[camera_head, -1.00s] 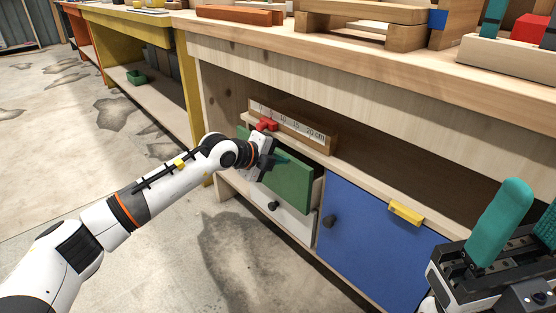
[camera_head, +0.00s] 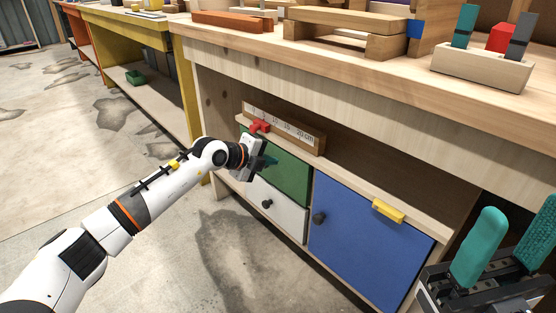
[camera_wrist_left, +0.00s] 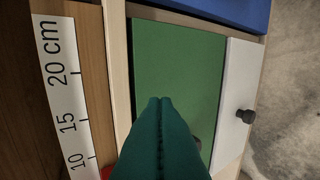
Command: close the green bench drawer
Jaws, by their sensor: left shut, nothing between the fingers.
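The green bench drawer (camera_head: 289,179) is under the bench top, above a white drawer. Its front looks flush with the white front and the blue door beside it. It also fills the middle of the left wrist view (camera_wrist_left: 178,75). My left gripper (camera_head: 268,161) is shut and empty, its teal fingertips at the green front. In the left wrist view the shut fingers (camera_wrist_left: 160,103) cover the lower part of the front and partly hide a dark knob. I cannot tell whether they touch it. My right gripper (camera_head: 508,240) is open and empty at the lower right.
A white drawer (camera_head: 275,208) with a dark knob sits below. A blue door (camera_head: 362,235) is to the right. A ruler strip (camera_head: 285,130) and red piece (camera_head: 259,127) stand on the shelf above. A yellow block (camera_head: 388,210) lies above the blue door. The floor in front is clear.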

